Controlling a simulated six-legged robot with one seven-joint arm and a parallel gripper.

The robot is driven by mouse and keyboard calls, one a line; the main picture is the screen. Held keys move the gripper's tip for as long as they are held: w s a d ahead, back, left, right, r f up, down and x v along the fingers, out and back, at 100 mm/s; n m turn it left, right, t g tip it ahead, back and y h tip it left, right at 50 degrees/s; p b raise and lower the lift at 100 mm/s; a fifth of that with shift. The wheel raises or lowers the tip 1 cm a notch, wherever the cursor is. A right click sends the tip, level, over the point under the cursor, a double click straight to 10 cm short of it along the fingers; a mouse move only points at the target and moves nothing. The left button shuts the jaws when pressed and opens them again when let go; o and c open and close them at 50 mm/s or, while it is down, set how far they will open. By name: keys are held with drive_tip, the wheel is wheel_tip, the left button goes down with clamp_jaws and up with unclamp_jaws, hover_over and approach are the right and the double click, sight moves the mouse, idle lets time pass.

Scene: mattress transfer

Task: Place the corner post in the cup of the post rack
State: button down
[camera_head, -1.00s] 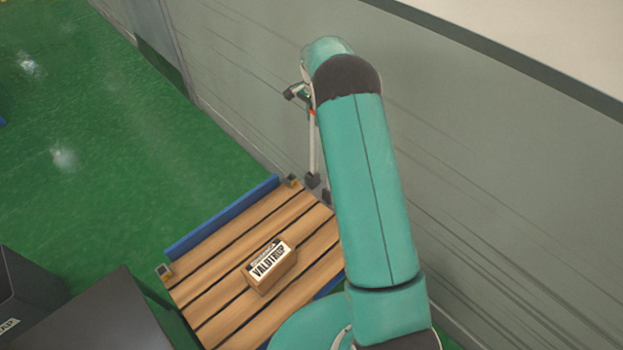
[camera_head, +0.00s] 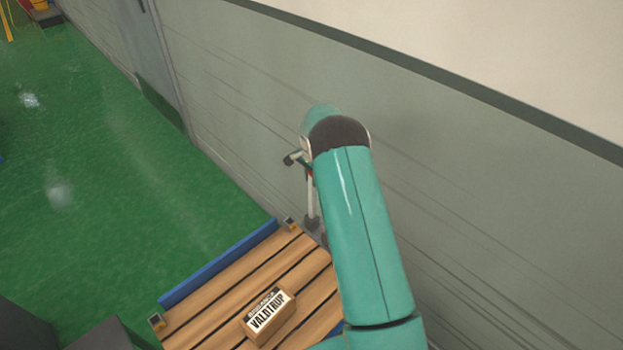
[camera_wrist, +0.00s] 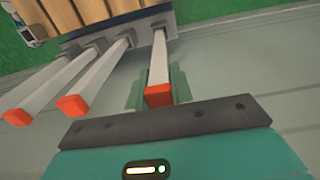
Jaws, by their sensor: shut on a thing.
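In the wrist view my gripper (camera_wrist: 157,92) is shut on a pale corner post (camera_wrist: 159,63) with an orange end, its green fingers on either side. The lower end of this post meets the dark cup (camera_wrist: 160,24) at the right end of the post rack (camera_wrist: 107,37); I cannot tell how deep it sits. Two similar posts stand in the other cups to its left, a middle post (camera_wrist: 99,76) and a left post (camera_wrist: 50,88). In the head view a pale post (camera_head: 310,196) shows beside my arm; my gripper is mostly hidden behind the arm.
A slatted wooden pallet (camera_head: 215,301) with a blue edge rail (camera_head: 218,264) lies left of my arm. A small box labelled VALDTRUP (camera_head: 268,317) sits on it. A grey wall (camera_head: 470,215) runs close along the right. Green floor (camera_head: 90,190) is open at left.

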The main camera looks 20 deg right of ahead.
drive_tip(key=shift+f, duration=0.35)
drive_tip(key=c, duration=1.2)
unclamp_jaws()
drive_tip(key=shift+c, duration=0.2)
drive_tip(key=shift+r, duration=0.1)
wheel_tip(320, 180, up, 12)
drive_tip(key=shift+r, duration=0.25)
drive_tip(key=s+a+r+n+t, duration=0.1)
drive_tip(key=s+a+r+n, duration=0.25)
drive_tip(key=s+r, duration=0.6)
drive_tip(key=s+a+r+n+t, duration=0.25)
drive_tip(key=s+a+r, duration=0.35)
drive_tip(key=r, duration=0.7)
drive_tip(key=s+a+n+t, duration=0.1)
drive_tip(key=s+a+n, duration=0.1)
drive_tip(key=s, duration=1)
drive_tip(key=s+a+r+n+t, duration=0.1)
drive_tip(key=s+n, duration=0.4)
drive_tip(key=s, duration=0.8)
drive_tip(key=shift+a+n, duration=0.3)
drive_tip(key=shift+a, duration=0.5)
